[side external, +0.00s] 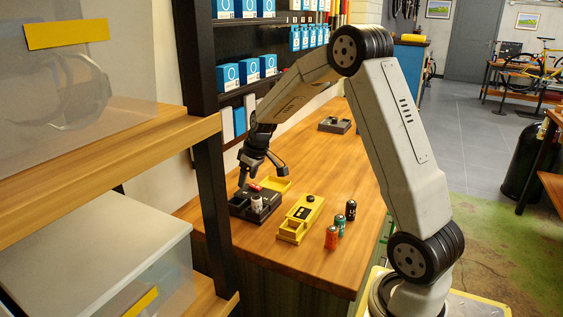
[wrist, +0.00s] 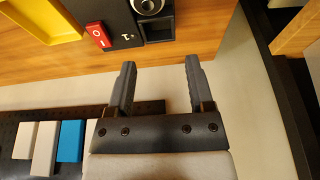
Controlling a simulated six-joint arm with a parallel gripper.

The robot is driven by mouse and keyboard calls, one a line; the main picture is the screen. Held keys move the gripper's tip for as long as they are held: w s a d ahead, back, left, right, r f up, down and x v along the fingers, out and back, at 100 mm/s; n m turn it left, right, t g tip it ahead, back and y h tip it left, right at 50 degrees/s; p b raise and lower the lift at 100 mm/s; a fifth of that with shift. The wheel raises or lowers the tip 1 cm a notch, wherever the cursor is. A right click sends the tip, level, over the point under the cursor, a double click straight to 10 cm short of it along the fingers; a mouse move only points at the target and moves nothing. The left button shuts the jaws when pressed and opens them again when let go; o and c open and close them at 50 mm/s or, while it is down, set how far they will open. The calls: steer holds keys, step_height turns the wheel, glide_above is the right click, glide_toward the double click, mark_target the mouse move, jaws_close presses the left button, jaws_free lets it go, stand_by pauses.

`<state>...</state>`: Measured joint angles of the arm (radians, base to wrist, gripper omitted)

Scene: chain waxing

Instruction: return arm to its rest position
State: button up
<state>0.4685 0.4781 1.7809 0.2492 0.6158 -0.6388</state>
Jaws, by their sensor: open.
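My gripper (side external: 262,168) is above the left part of the wooden workbench (side external: 262,248), close over a dark device (side external: 240,206). In the wrist view my gripper (wrist: 158,82) has its two dark fingers apart with nothing between them. The dark device (wrist: 158,28) is just beyond the fingertips there, with a red switch (wrist: 98,35) and a round silver-rimmed part (wrist: 147,5). In the side view a small light cylinder (side external: 257,203) stands at the device.
A yellow device (side external: 302,215) lies right of the dark one. Orange (side external: 331,238), green (side external: 339,226) and black (side external: 351,210) cylinders stand near the bench's right edge. A dark shelf post (side external: 207,140) and boxed shelves (side external: 238,75) flank my gripper. A small tray (side external: 334,125) sits further back.

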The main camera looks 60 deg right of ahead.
steer(key=s+a+f+g, duration=0.1)
steer(key=s+a+f, duration=0.2)
steer(key=s+a, duration=1.5)
steer(key=shift+a, duration=1.25)
